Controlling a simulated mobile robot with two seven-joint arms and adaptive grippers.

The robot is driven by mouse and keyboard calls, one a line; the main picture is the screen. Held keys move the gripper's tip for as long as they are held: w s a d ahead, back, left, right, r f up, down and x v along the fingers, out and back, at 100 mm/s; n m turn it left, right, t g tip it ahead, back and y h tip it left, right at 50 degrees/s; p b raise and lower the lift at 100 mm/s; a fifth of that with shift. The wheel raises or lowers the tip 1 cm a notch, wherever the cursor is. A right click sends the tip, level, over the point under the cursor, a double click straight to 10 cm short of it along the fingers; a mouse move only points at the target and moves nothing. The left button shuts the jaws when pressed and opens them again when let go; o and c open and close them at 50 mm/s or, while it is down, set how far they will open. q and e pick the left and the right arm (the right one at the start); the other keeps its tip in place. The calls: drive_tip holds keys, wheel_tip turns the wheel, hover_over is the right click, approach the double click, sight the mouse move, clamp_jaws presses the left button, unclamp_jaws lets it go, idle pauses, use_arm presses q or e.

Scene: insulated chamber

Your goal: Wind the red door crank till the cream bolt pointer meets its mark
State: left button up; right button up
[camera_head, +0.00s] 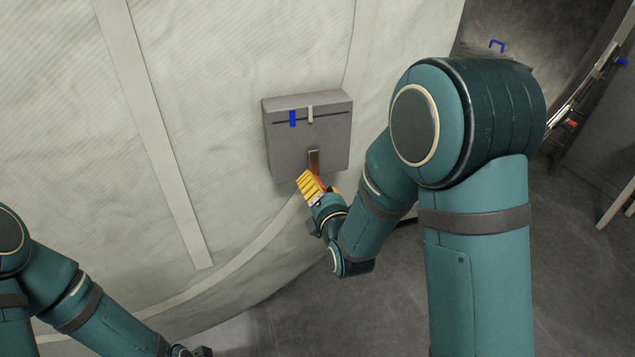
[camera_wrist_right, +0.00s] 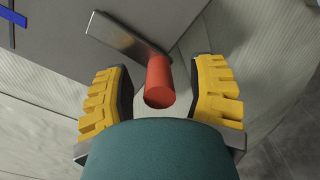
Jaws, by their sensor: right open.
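A grey box (camera_head: 335,140) is fixed to the pale quilted wall. Its upper face has a dark horizontal slot with a cream pointer (camera_head: 310,114) and a blue mark (camera_head: 292,119). The cream pointer stands right of the blue mark, with a small gap between them. The crank's metal arm (camera_head: 314,160) hangs down the box front and also shows in the right wrist view (camera_wrist_right: 126,38). My right gripper (camera_head: 314,187) is open at its lower end. In the right wrist view, the red crank handle (camera_wrist_right: 158,82) stands between the yellow fingers, with gaps on both sides.
The pale padded wall (camera_head: 220,90) curves behind the box. My left arm is low at the left, its end cut off by the bottom edge. Grey floor (camera_head: 380,310) lies below. A doorway with shelving and a blue handle (camera_head: 497,44) shows at upper right.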

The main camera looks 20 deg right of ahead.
use_arm(q)
drive_tip(key=shift+s, duration=0.1)
use_arm(e)
drive_tip(key=shift+s, duration=0.1)
clamp_jaws()
use_arm(q)
drive_tip(key=shift+s+f, duration=0.1)
drive_tip(key=shift+s, duration=0.2)
use_arm(e)
drive_tip(key=shift+a+r, duration=0.1)
idle(0.3)
